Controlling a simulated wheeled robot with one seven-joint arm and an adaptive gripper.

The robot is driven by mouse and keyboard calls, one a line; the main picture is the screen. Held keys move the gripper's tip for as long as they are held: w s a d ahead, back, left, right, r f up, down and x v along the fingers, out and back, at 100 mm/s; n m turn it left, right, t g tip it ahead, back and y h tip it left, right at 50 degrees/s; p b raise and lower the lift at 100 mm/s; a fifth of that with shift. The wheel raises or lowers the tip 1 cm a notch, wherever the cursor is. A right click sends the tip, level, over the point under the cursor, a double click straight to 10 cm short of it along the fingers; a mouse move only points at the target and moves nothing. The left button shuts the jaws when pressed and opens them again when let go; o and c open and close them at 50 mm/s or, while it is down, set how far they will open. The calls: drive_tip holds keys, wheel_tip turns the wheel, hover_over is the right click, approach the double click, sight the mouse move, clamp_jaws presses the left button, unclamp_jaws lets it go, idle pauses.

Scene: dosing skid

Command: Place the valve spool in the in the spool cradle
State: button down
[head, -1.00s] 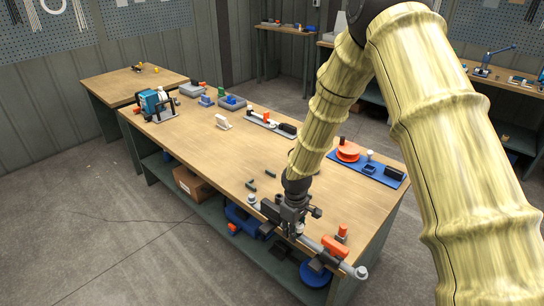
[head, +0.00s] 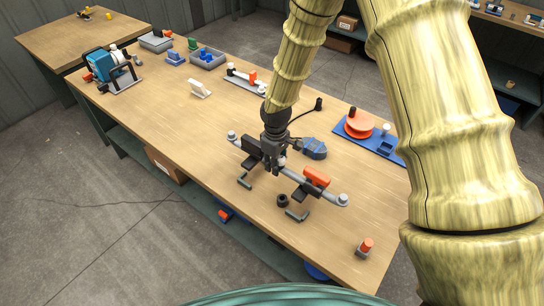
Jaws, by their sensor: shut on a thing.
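My gripper (head: 276,168) is shut on the valve spool, a long grey bar (head: 297,178) with a round pale knob at each end, an orange block and dark blocks along it. The grip is left of the bar's middle. The bar lies slantwise over the front part of the bench; I cannot tell whether it touches anything below. Small dark grey-green brackets on the bench below and in front of the bar, one at left (head: 244,182) and one at right (head: 297,215), may be the spool cradle. The gripper hides part of the bar.
A blue device (head: 314,149) sits just behind the gripper. A dark ring (head: 283,200) lies between the brackets. A blue tray (head: 378,145) with an orange reel is at right, and an orange-topped piece (head: 365,247) near the right front.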

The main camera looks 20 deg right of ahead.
drive_tip(key=f+b, duration=0.1)
drive_tip(key=f, duration=0.1)
drive_tip(key=f+b, duration=0.2)
drive_tip(key=shift+s+f, duration=0.2)
drive_tip(key=shift+f, duration=0.05)
drive_tip(key=shift+s+f+b, duration=0.4)
drive_tip(key=shift+f+b, duration=0.05)
drive_tip(key=shift+b, duration=0.3)
drive_tip(key=shift+w+f, duration=0.25)
drive_tip(key=shift+f, duration=0.15)
drive_tip(key=shift+s+r, duration=0.1)
drive_tip(key=shift+r, duration=0.1)
drive_tip(key=shift+f+b, duration=0.3)
drive_tip(key=shift+f, duration=0.35)
drive_tip(key=c, duration=1.2)
unclamp_jaws()
